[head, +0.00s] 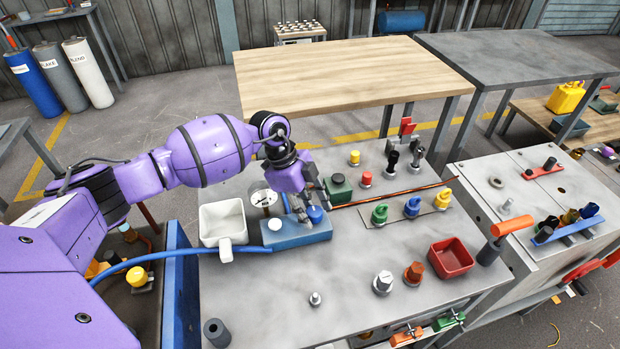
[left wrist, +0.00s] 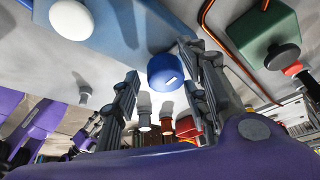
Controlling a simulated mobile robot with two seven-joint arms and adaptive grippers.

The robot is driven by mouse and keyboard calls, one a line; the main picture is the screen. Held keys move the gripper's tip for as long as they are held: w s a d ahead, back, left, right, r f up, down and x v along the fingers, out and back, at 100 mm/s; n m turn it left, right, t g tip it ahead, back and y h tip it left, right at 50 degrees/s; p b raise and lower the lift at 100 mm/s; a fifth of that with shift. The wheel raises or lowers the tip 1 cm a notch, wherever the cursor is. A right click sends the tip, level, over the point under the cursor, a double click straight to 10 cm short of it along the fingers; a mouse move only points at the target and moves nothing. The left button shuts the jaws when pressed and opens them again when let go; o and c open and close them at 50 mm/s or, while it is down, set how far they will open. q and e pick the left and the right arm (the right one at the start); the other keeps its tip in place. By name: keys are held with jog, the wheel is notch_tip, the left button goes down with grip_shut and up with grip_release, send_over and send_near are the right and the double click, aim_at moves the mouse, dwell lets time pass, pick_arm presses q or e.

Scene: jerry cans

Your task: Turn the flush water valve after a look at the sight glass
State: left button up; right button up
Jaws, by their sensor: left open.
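A blue knob (head: 315,214) sits on a blue block (head: 297,233) with a blue hose running off to the left; it looks like the flush water valve. My left gripper (head: 314,210) is open, pointing down with its fingers around the knob. In the left wrist view the knob (left wrist: 165,70), with a white mark, shows between the spread fingers; I cannot tell whether they touch it. A white cap (head: 275,224) is on the same block. A round pale-faced dial (head: 263,197) stands behind the block; I cannot tell whether it is the sight glass. My right gripper is not in view.
A white container (head: 222,224) stands left of the block. A green block (head: 338,187) with a dark knob and an orange-brown pipe (head: 395,197) lie to the right. Colored valves (head: 412,207) and a red bin (head: 450,258) are farther right.

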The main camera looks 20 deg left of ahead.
pick_arm(q)
jog(key=c, duration=1)
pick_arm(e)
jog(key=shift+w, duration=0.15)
